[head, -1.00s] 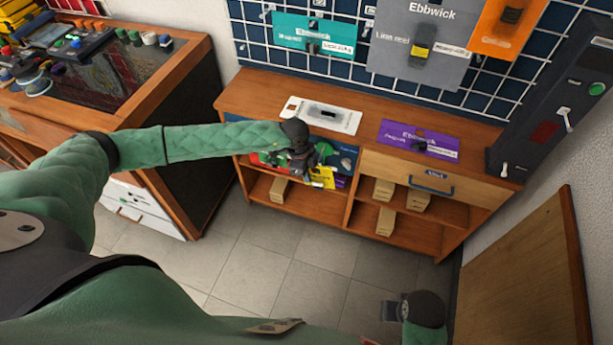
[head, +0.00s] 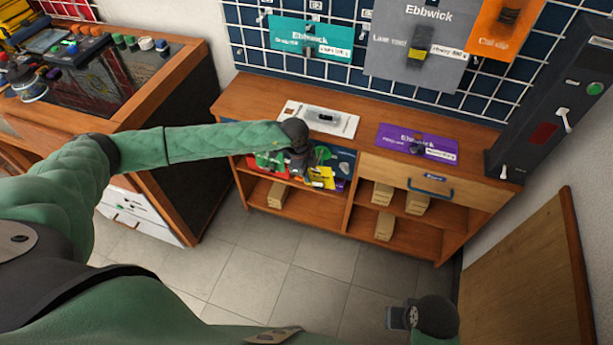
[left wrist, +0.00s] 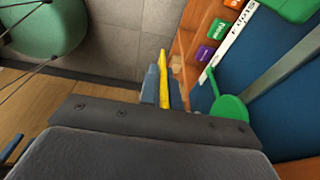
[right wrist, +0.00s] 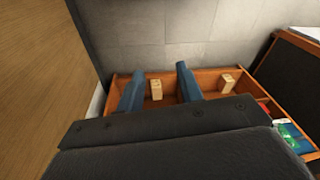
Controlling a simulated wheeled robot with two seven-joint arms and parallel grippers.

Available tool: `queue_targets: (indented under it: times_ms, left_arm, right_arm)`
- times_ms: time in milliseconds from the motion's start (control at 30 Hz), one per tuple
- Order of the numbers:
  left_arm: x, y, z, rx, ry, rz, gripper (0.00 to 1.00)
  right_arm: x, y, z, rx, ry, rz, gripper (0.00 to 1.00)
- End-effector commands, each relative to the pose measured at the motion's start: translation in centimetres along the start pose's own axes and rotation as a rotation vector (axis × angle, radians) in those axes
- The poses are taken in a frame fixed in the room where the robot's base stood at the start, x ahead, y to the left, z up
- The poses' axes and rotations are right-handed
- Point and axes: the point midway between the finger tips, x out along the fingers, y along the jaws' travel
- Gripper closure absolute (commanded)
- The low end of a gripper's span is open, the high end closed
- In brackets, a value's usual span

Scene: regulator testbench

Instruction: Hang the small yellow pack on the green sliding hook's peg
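The small yellow pack (head: 321,178) is held upright between the fingers of my left gripper (head: 306,173), in front of the left half of the wooden cabinet. In the left wrist view the yellow pack (left wrist: 165,80) shows edge-on between the close fingers. A green round part, seemingly the sliding hook (head: 323,154), is just right of the gripper; in the left wrist view the hook (left wrist: 229,108) is right of the pack, apart from it, against a blue panel. Its peg is not clear to me. My right gripper (right wrist: 160,85) is open and empty, low in front of the cabinet.
The wooden cabinet (head: 280,98) carries a white card (head: 318,118) and a purple card (head: 417,141). Small tan blocks (head: 384,227) stand on its shelves. A wooden board (head: 525,250) stands at right. The tiled floor in front is clear.

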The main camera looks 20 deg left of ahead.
Motion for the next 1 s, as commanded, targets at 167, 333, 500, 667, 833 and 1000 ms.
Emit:
queue_targets:
  times_ms: [167,333,500,667,833,1000]
  left_arm:
    - [0.1,-0.3,0.0,0.0,0.0,0.0,1.0]
    - [0.1,-0.7,0.0,0.0,0.0,0.0,1.0]
    - [0.1,-1.0,0.0,0.0,0.0,-0.001,1.0]
    - [0.4,-1.7,0.1,-0.001,-0.001,-0.001,1.0]
    - [0.6,-2.0,0.1,0.001,0.0,0.001,1.0]
    - [0.7,-2.3,0.1,0.0,0.0,0.0,1.0]
  right_arm:
    - [-0.8,-0.1,0.4,0.0,-0.004,-0.001,0.64]
    - [-1.4,-0.1,0.6,0.0,-0.004,-0.002,0.64]
    - [-2.4,-0.1,0.6,-0.001,-0.003,-0.001,0.64]
    - [-2.6,-0.2,0.3,-0.002,0.014,-0.005,0.64]
    - [-2.2,-0.4,0.1,-0.004,0.02,-0.009,0.64]
    - [-2.0,-0.3,0.2,-0.004,0.011,-0.007,0.64]
